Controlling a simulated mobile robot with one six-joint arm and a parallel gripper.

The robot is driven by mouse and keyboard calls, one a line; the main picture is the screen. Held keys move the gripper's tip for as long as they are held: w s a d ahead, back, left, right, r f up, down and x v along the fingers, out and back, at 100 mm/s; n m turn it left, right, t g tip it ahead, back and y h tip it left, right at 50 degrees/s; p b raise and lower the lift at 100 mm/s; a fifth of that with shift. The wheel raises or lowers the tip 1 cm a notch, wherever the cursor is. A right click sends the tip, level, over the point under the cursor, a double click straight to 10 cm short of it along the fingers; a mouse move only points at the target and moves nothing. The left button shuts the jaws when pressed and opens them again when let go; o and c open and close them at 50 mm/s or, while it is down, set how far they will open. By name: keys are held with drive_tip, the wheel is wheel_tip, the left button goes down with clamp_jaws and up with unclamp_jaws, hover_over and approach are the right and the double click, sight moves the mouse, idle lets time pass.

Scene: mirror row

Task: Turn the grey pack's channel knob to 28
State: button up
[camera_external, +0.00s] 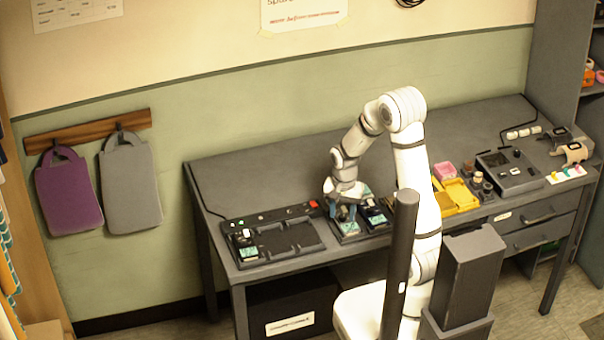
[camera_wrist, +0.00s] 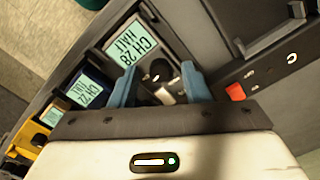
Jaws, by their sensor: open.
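A pack with a light grey surround (camera_wrist: 111,37) lies under my gripper in the wrist view. Its pale green display (camera_wrist: 130,45) reads CH 28 and HALF. A dark round knob (camera_wrist: 160,72) on it sits between the fingers, partly hidden; its pointer cannot be read. My gripper (camera_wrist: 158,86) is open, with one blue finger on each side of the knob; I cannot tell whether they touch it. In the external view my gripper (camera_external: 346,212) is low over the pack, whose display (camera_external: 349,228) shows just below it.
Two more packs with displays (camera_wrist: 90,88) (camera_wrist: 52,115) stand beside it in a row. A dark charging tray (camera_external: 292,240) lies left, with one pack (camera_external: 246,251) in it. A red block (camera_wrist: 236,92) is close to the right finger. Yellow trays (camera_external: 458,195) stand right.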

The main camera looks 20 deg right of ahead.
sight(343, 215)
wheel_tip(343, 215, up, 8)
drive_tip(key=shift+f, duration=0.1)
idle(0.4)
idle(0.5)
drive_tip(key=s+d+r+n+t, duration=0.1)
drive_tip(key=s+d+r+n, duration=0.2)
drive_tip(key=s, duration=0.3)
drive_tip(key=s+d+r+n+t, duration=0.1)
drive_tip(key=s+d+r+n, duration=0.3)
drive_tip(key=s+r, duration=0.2)
drive_tip(key=shift+s+r+t, duration=0.15)
drive_tip(key=shift+s+t, duration=0.15)
drive_tip(key=shift+s, duration=0.45)
